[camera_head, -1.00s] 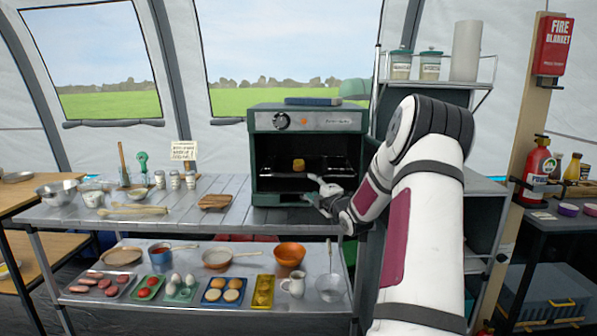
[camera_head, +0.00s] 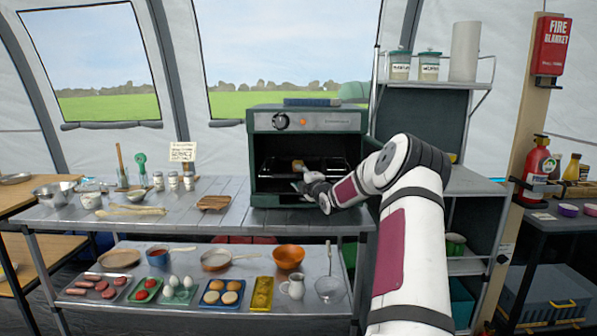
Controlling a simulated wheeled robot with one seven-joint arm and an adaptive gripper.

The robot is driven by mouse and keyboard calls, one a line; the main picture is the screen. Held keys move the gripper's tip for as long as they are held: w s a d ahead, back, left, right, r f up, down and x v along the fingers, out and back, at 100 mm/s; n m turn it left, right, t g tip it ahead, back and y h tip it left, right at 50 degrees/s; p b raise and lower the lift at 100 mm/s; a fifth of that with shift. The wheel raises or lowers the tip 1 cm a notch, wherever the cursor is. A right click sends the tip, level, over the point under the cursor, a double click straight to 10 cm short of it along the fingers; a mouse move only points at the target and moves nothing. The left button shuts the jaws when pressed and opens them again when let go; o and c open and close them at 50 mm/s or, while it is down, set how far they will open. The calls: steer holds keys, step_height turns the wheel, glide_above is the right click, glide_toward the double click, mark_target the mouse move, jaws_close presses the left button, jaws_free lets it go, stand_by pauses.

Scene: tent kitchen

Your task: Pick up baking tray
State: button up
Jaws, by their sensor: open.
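A dark, flat baking tray (camera_head: 334,166) sits inside the open oven (camera_head: 260,182), low contrast against the black interior. A small tan-yellow item (camera_head: 298,164) shows above the tray, partly behind my gripper. My gripper (camera_head: 302,174) is at the oven mouth, in front of the tray, with open jaws. The fingertips are small and dark here, and I cannot tell whether they touch the tray. My wrist hides part of the tray's front edge and the right side of the opening.
The oven stands on a grey slatted table (camera_head: 170,217). The shelf below holds several food trays and pans. A shelf rack (camera_head: 470,182) stands close on the right, behind my arm.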

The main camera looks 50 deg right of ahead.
jaws_close()
steer(key=shift+r, duration=0.1)
steer(key=shift+r, duration=0.15)
steer(key=shift+r+p, duration=0.45)
steer(key=shift+r, duration=1.35)
steer(key=r+p+v, duration=0.1)
steer(key=v, duration=1.5)
steer(key=shift+d, duration=0.25)
steer(key=shift+s, duration=0.15)
